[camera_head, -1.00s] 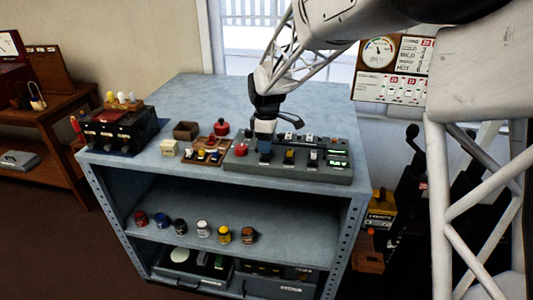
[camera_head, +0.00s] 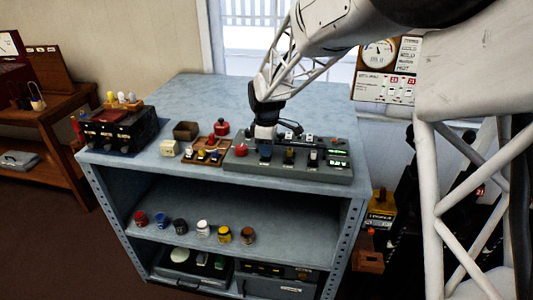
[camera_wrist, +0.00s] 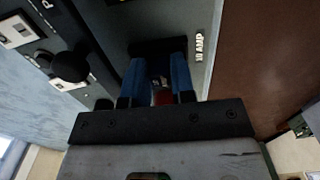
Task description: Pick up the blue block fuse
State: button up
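In the wrist view, blue parts (camera_wrist: 133,80) show on both sides of a dark gap with a reddish spot, between my gripper's dark fingers (camera_wrist: 156,100). A "10 AMP" label (camera_wrist: 200,47) is beside them. I cannot tell whether the fingers are closed on the fuse or only around it.
A wooden tray (camera_head: 203,157) of small fuses lies further left. The table's back is clear.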

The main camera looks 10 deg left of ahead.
grip_shut()
jog(key=shift+r, duration=0.1)
jog(key=shift+r, duration=0.45)
notch_tip(320, 180, up, 3)
jog(key=shift+s+f, duration=0.1)
jog(key=shift+f, duration=0.1)
jog(key=s+d, duration=0.3)
jog(key=s, duration=0.4)
jog(key=s+d+r, duration=0.1)
jog(key=s+d, duration=0.2)
jog(key=s, duration=0.4)
jog(key=shift+s+d+r, duration=0.15)
jog(key=shift+s+d, duration=0.05)
jog(key=shift+d, duration=0.1)
jog(key=shift+w, duration=0.1)
jog(key=w+a, duration=1.2)
jog(key=w, duration=0.1)
jog(key=shift+r, duration=0.4)
jog(key=w+a+f, duration=0.2)
jog(key=w+a, duration=0.8)
jog(key=a, duration=0.2)
jog(key=shift+w+a, duration=0.15)
jog(key=shift+w, duration=0.05)
